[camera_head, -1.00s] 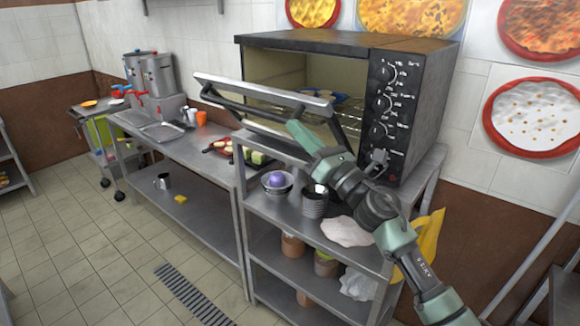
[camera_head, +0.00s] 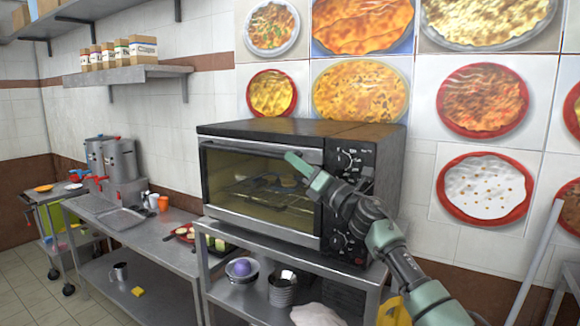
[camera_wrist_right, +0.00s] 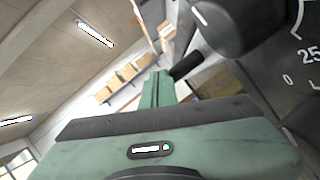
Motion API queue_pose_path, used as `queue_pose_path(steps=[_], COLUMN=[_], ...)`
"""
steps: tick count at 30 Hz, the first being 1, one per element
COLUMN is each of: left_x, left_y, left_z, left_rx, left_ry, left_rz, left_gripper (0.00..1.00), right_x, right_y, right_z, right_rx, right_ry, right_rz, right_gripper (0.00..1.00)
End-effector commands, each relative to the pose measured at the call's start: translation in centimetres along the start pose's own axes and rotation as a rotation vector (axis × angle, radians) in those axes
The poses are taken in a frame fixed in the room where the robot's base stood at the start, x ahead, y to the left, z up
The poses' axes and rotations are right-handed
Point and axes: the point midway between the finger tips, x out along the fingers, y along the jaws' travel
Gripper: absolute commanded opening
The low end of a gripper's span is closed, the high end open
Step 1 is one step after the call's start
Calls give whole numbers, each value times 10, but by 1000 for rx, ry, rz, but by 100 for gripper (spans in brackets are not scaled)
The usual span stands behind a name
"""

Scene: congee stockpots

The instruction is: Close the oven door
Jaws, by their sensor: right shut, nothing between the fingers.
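The oven (camera_head: 300,135) stands on the steel rack at the centre of the head view. Its glass door (camera_head: 250,190) is up against the front and looks closed; a wire rack with food shows dimly through the glass. My right gripper (camera_head: 292,160) is shut and empty at the top right of the door, by the door handle bar (camera_head: 250,152). I cannot tell whether it touches the door. In the right wrist view, the green shut fingers (camera_wrist_right: 158,90) point away beside a black oven knob (camera_wrist_right: 225,25). My left gripper is not in view.
Below the oven, the steel rack (camera_head: 245,295) holds a bowl with a purple item (camera_head: 242,268) and stacked metal cups (camera_head: 282,290). A steel counter (camera_head: 150,245) with steel pots (camera_head: 115,160) is at left. A wall shelf with boxes (camera_head: 135,52) hangs above.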

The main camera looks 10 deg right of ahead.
Motion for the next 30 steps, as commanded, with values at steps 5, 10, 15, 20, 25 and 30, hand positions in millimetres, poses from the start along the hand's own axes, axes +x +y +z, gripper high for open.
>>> queue_pose_path(steps=[5, 10, 15, 20, 25, 30], left_x=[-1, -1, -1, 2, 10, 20], left_y=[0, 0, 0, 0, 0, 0], left_z=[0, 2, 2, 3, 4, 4], left_rx=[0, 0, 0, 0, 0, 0], left_ry=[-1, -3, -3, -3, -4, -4], left_rz=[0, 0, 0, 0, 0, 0], left_gripper=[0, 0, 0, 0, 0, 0], right_x=[2, 2, 1, -5, -28, -56], right_y=[-3, -3, -3, -5, -5, -4], right_z=[4, 4, 4, 3, 1, 1], right_rx=[14, 15, 14, 11, 9, 9], right_ry=[-2, -2, -1, -1, 1, 1], right_rz=[-7, -7, -7, -8, -7, -7], right_gripper=[0, 0, 0, 0, 0, 0])
